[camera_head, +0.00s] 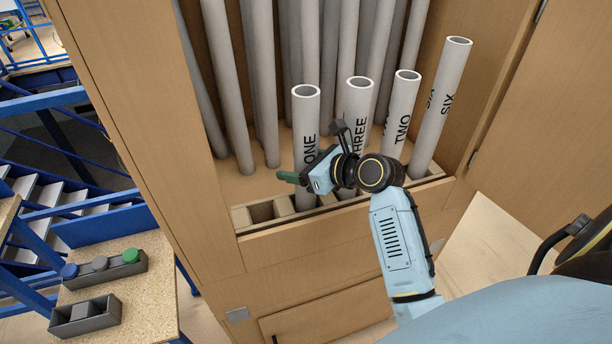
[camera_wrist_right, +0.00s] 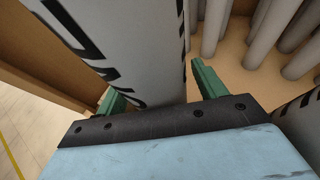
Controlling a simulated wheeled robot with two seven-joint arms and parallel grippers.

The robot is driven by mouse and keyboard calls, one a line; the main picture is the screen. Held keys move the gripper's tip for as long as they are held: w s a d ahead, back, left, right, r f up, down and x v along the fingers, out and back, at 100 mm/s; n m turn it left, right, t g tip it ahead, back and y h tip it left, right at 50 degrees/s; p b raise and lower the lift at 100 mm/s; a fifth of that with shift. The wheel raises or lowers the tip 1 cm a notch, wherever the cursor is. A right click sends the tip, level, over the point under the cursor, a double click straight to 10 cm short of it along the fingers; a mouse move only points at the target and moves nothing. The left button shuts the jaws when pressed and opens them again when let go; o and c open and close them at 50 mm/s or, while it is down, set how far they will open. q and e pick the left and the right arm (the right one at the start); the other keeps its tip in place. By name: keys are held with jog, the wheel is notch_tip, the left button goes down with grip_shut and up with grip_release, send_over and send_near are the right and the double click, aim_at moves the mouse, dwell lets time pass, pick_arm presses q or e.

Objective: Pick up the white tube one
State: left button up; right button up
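The white tube marked ONE (camera_head: 306,112) stands upright in the front row of the wooden cabinet, at the left end. Its lower part is partly hidden by my right gripper (camera_head: 303,177), which is low in front of it. In the right wrist view, the tube (camera_wrist_right: 135,45) fills the middle, its letters running along it. The green fingers of my right gripper (camera_wrist_right: 156,82) are spread on either side of it. A gap shows between the tube and the right-hand finger; contact on the left cannot be told. My left gripper is not in view.
White tubes marked THREE (camera_head: 357,105), TWO (camera_head: 402,108) and SIX (camera_head: 443,95) stand to the right in the same row. Several grey tubes (camera_head: 225,80) stand behind. Empty slots (camera_head: 262,211) lie left of tube ONE. The cabinet's left wall (camera_head: 135,100) is close by.

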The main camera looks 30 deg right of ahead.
jog(key=c, duration=1.1)
jog(key=shift+r, duration=0.1)
